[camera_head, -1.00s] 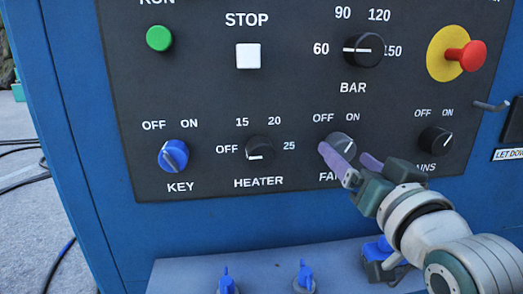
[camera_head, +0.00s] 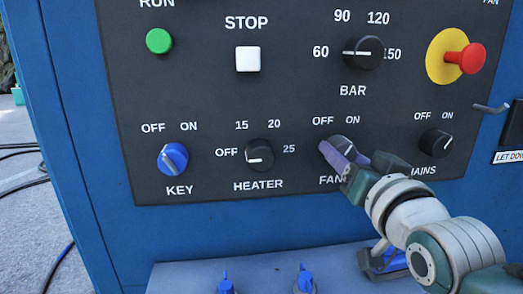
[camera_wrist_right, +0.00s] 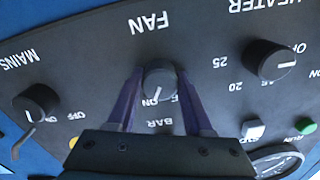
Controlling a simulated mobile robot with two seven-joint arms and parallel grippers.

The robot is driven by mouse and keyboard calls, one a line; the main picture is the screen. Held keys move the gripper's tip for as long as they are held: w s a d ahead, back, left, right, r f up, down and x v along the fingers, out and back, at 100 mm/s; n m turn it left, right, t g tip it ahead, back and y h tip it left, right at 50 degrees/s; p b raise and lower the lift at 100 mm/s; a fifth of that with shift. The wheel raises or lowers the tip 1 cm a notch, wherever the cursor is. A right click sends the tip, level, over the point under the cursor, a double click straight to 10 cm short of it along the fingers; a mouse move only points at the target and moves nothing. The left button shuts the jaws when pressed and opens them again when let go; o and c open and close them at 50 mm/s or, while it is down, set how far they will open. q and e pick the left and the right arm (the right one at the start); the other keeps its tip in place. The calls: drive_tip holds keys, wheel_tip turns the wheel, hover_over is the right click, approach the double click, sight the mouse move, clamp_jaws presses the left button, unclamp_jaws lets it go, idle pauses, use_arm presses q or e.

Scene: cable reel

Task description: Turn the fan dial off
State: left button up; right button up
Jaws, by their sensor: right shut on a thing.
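The fan dial (camera_head: 344,142) is a black round knob on the dark panel, under its OFF and ON marks and above the FAN label. In the right wrist view the fan dial (camera_wrist_right: 158,80) shows upside down, its white pointer line towards ON. My right gripper (camera_head: 350,158) has its purple fingers on either side of the dial, shut on it. In the wrist view the gripper (camera_wrist_right: 160,92) frames the knob between both fingers. The fingers partly hide the dial and FAN label in the head view. My left gripper is not in view.
The heater dial (camera_head: 259,155) is left of the fan dial, and the mains dial (camera_head: 437,142) is right. The blue key switch (camera_head: 173,158), white stop button (camera_head: 248,59), bar dial (camera_head: 363,52) and red emergency button (camera_head: 466,58) share the panel. Blue valves (camera_head: 304,279) stand below.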

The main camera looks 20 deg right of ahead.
clamp_jaws()
drive_tip(key=shift+r+n, duration=0.1)
drive_tip(key=shift+n, duration=0.3)
drive_tip(key=shift+n+p, duration=0.55)
drive_tip(key=shift+n, duration=0.05)
drive_tip(key=n+p, duration=0.1)
drive_tip(key=n, duration=0.2)
drive_tip(key=shift+n, duration=0.3)
drive_tip(key=n, duration=0.3)
drive_tip(key=shift+n+p, duration=0.3)
drive_tip(key=shift+n, duration=1.4)
